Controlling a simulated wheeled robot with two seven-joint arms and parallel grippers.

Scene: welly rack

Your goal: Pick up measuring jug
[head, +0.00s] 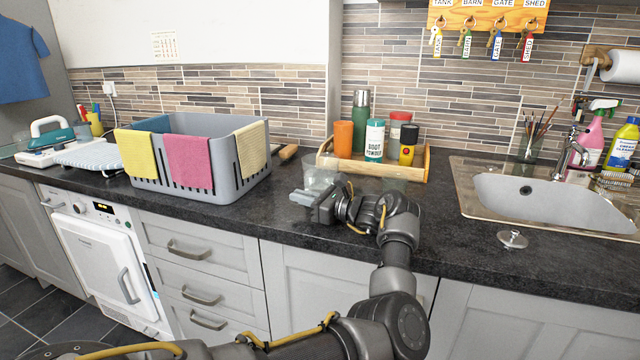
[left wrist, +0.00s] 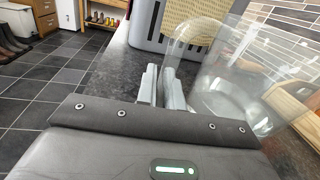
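The measuring jug (head: 322,174) is clear and see-through. It stands upright on the dark worktop, between the grey basket and the wooden tray, just behind my left gripper. In the left wrist view the jug (left wrist: 235,95) fills the right side, with its rounded handle toward the fingers. My left gripper (head: 308,203) is low over the worktop, pointing left. Its fingers (left wrist: 160,88) stand a little apart beside the handle. The clear handle overlaps the right finger in the picture, so I cannot tell whether they touch. My right gripper is not in view.
The grey basket (head: 205,194) with cloths stands left of the jug. The wooden tray (head: 345,168) with bottles and tins is behind, right. Something clear and faint (head: 402,175) shows behind my wrist. A sink (head: 545,203) and plug (head: 512,239) are farther right.

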